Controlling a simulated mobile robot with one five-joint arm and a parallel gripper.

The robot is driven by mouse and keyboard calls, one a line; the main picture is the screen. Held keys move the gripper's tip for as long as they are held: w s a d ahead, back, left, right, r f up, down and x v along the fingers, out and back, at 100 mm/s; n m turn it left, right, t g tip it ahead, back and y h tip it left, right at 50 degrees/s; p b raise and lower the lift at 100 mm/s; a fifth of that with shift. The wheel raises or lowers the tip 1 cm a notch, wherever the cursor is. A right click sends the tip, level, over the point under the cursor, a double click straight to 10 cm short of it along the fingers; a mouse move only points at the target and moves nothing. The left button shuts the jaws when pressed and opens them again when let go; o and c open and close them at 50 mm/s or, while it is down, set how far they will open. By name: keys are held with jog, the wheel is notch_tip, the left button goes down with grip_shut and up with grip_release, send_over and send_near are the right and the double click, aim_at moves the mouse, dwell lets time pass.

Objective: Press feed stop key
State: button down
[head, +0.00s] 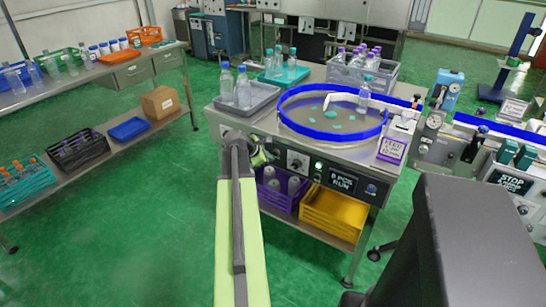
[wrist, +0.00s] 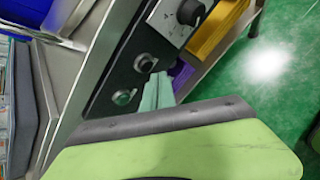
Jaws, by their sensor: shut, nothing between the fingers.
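The dark control panel (head: 335,172) runs along the front of the steel table. It carries a knob (head: 297,160), a lit green lamp and a blue button (head: 371,189). In the wrist view two round ringed keys, an upper one (wrist: 145,62) and a lower one (wrist: 124,97), sit on the panel below the black knob (wrist: 189,12). I cannot read which is the feed stop key. My gripper (head: 265,155) is at the panel's left end. In the wrist view its pale teal fingers (wrist: 157,92) are shut and empty beside the two keys; contact cannot be told.
A blue-rimmed turntable (head: 332,142) and a grey tray (head: 262,103) with bottles stand on the table. A purple crate (head: 278,198) and a yellow crate (head: 333,218) are on the shelf below. The green floor at left is clear.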

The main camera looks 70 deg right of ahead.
jog(key=shift+s+d, duration=0.2)
jog(key=shift+d, duration=0.15)
jog(key=shift+s+d, duration=0.1)
jog(key=shift+d, duration=0.3)
dwell(0.5)
jog(key=shift+a, duration=0.1)
jog(key=shift+w+a, duration=0.2)
jog(key=shift+a, duration=0.5)
jog(key=shift+a, duration=0.15)
jog(key=a, duration=0.2)
jog(key=w+a, duration=0.1)
jog(key=a, duration=0.1)
jog(key=shift+w+a, duration=0.15)
jog(key=shift+a, duration=0.15)
dwell(0.7)
